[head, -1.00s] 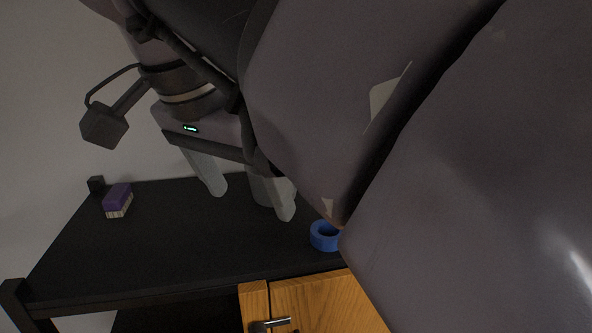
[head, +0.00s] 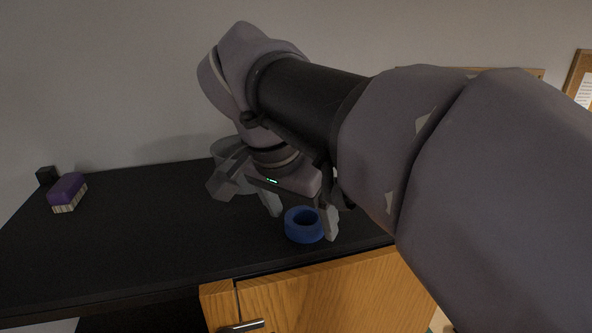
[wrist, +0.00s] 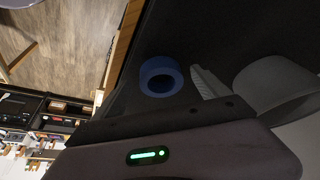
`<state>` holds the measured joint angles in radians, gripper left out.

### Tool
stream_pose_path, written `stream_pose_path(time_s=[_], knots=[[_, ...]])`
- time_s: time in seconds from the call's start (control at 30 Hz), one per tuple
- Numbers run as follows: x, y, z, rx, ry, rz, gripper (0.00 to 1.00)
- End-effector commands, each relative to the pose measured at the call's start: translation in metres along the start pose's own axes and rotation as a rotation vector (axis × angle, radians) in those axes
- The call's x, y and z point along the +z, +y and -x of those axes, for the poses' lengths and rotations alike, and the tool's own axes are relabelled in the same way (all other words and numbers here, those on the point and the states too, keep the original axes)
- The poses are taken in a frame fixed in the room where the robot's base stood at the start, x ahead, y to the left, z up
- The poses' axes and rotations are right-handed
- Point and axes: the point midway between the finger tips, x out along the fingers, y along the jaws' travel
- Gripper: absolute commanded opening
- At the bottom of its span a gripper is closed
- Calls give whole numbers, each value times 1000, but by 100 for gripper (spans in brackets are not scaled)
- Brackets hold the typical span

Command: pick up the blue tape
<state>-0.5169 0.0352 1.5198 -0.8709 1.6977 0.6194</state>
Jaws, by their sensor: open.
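The blue tape (head: 304,225) is a roll lying flat on the black tabletop (head: 150,235), close to its front edge. My gripper (head: 302,222) is open, with its two pale fingers apart. In the head view one finger shows to the left of the roll and the other to its right. In the wrist view the blue tape (wrist: 160,77) lies beyond the gripper body, with one pale finger (wrist: 209,84) to its right. The other finger is hidden there. I cannot tell how high the fingertips are above the table.
A purple eraser-like block (head: 68,192) and a small black block (head: 47,176) sit at the far left of the table. A grey round object (wrist: 275,88) stands beside the finger in the wrist view. A wooden cabinet (head: 320,297) is below the front edge. The table's left half is mostly clear.

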Motion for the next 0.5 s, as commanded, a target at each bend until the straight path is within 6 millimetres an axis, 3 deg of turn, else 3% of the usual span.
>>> stream_pose_path(time_s=[0.27,0.5], knots=[[0,0,-8,0,0,-1,85],[0,0,-8,0,0,-1,38]])
